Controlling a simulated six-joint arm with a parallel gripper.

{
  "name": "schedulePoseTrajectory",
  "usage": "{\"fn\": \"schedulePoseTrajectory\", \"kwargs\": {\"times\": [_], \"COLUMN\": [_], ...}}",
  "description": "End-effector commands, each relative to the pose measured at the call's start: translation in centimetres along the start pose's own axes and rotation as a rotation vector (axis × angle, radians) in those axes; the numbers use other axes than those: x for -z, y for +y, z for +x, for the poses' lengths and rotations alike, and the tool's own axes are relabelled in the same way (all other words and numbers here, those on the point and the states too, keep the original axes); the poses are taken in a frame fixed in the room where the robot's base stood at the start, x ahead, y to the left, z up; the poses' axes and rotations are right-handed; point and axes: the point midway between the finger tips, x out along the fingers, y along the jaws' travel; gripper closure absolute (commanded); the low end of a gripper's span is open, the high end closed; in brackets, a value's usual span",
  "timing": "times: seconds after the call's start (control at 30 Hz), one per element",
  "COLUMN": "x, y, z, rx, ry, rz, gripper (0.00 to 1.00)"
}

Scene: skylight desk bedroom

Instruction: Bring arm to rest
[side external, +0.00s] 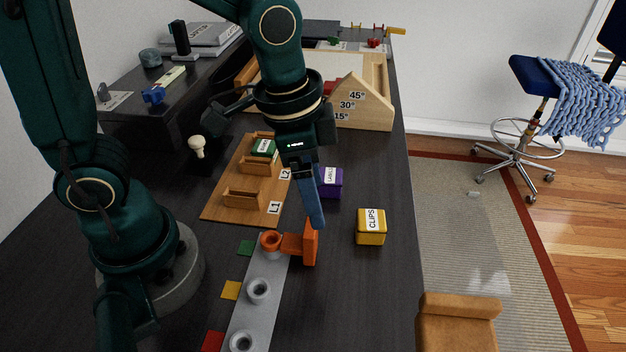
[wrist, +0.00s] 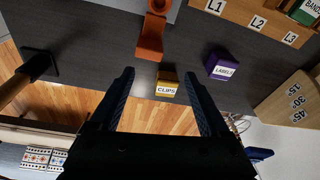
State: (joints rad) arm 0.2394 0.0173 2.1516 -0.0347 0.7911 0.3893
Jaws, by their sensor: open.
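My gripper (wrist: 158,92) is open and empty, its two blue fingers spread apart in the wrist view. In the side view my gripper (side external: 316,218) points down above the desk, its fingertips near an orange piece (side external: 309,243) and left of the yellow CLIPS box (side external: 371,226). In the wrist view the CLIPS box (wrist: 167,84) shows between the fingers, farther off. I cannot tell the exact height of the fingertips above the desk.
A purple LABELS box (side external: 330,182) stands behind my gripper. A wooden rack (side external: 213,208) with a green box (side external: 264,147) lies to the left. A grey strip (side external: 246,310) with round holders is in front. A wooden angle block (side external: 365,106) stands behind. The desk's right front is clear.

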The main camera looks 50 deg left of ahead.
Motion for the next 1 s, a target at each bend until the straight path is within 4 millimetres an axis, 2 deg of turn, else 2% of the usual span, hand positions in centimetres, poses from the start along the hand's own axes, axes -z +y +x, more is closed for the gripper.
{"fn": "schedulePoseTrajectory", "kwargs": {"times": [0.03,0.2,0.4,0.63,1.0], "x": [-0.6,-3.1,-5.9,-7.5,-7.7], "y": [-0.5,-1.3,-1.6,-1.6,-1.6], "z": [-1.3,-4.3,-6.2,-6.8,-6.8], "rx": [0.021,0.077,0.131,0.159,0.16], "ry": [0.035,0.127,0.228,0.287,0.29], "rz": [-0.057,-0.255,-0.459,-0.576,-0.586], "gripper": [0.2,0.2,0.2,0.2,0.2]}}
